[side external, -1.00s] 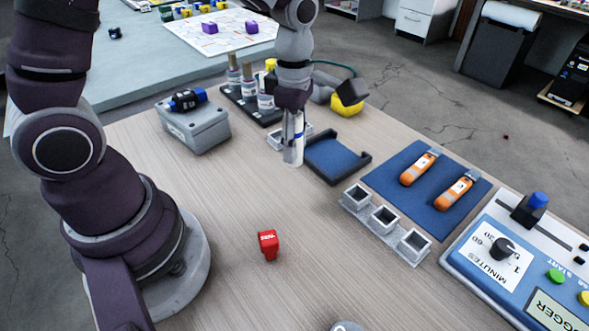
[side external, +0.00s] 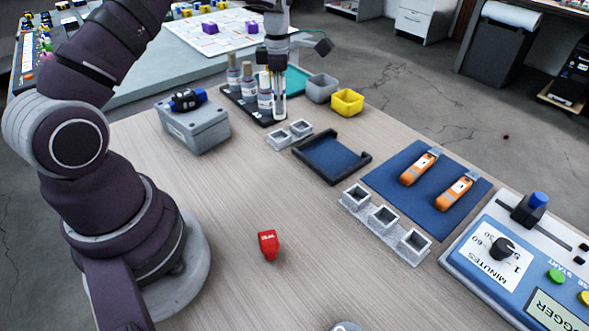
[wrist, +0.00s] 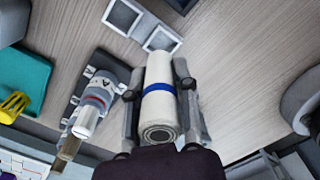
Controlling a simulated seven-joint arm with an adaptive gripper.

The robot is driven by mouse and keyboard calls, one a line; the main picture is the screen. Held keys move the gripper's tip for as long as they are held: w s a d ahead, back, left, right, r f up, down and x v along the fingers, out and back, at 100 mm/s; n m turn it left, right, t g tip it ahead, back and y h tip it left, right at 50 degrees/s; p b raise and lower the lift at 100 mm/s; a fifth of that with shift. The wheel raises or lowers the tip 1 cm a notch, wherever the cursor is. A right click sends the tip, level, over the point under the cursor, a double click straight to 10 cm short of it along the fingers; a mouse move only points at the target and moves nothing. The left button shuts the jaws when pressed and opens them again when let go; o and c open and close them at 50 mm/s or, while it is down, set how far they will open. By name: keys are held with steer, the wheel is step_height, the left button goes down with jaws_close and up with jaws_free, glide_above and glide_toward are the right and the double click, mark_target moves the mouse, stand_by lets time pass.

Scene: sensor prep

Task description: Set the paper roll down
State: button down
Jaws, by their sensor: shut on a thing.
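The paper roll, white with a blue band, is in my gripper in the wrist view (wrist: 158,68), with its spiral end toward the camera. My gripper's two fingers (wrist: 158,88) press on its sides. In the side view my gripper (side external: 279,88) is at the right end of the black rack (side external: 238,100). The roll there (side external: 280,106) is upright and partly hidden by the fingers. I cannot tell whether its lower end touches anything.
Several bottles (side external: 248,85) stand in the rack, close to my gripper's left. A grey bin (side external: 321,88) and a yellow bin (side external: 347,102) stand to the right. Grey square holders (side external: 289,135) and a blue-lined tray (side external: 333,157) are in front. The table around the red object (side external: 268,246) is clear.

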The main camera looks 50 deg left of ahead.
steer(key=shift+w+a+f, duration=0.1)
steer(key=shift+w+a, duration=0.15)
steer(key=shift+w, duration=0.45)
steer(key=shift+w+a+f, duration=0.1)
steer(key=shift+w+a, duration=0.1)
steer(key=shift+w, duration=0.45)
step_height(320, 180, down, 3)
steer(key=shift+f, duration=0.15)
steer(key=shift+f, duration=0.15)
steer(key=shift+f, duration=0.4)
steer(key=c, duration=0.9)
jaws_free()
